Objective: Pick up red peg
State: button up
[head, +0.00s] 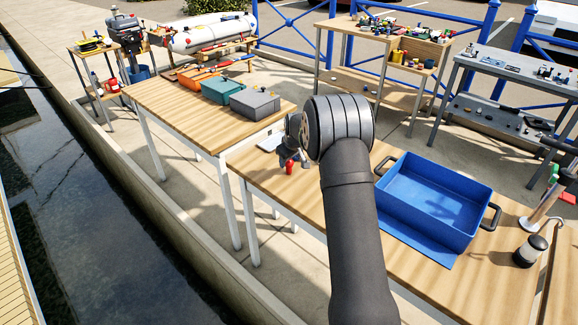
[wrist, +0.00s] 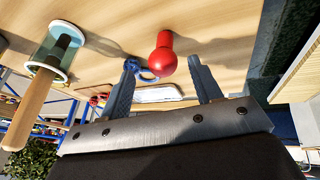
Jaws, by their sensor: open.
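The red peg (head: 289,167) stands on the wooden bench, left of my arm in the head view. In the wrist view the red peg (wrist: 163,60) shows a round head and a narrower part against the wood. My gripper (wrist: 163,62) is open, one finger on each side of the peg in the picture, with visible gaps. I see no finger touching it. In the head view my gripper (head: 302,155) is close by the peg, partly hidden by my wrist.
A blue bin (head: 473,192) with dark handles stands right of my arm. In the wrist view a greenish cylinder with a wooden handle (wrist: 28,110) is at the left. Grey (head: 255,104) and teal (head: 220,90) boxes sit on the farther table. Water lies beyond the bench's left side.

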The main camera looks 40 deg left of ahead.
aim_at(289, 163)
jog(key=x, duration=0.4)
jog(key=shift+s+a+f, duration=0.1)
jog(key=shift+a+f, duration=0.1)
jog(key=c, duration=1)
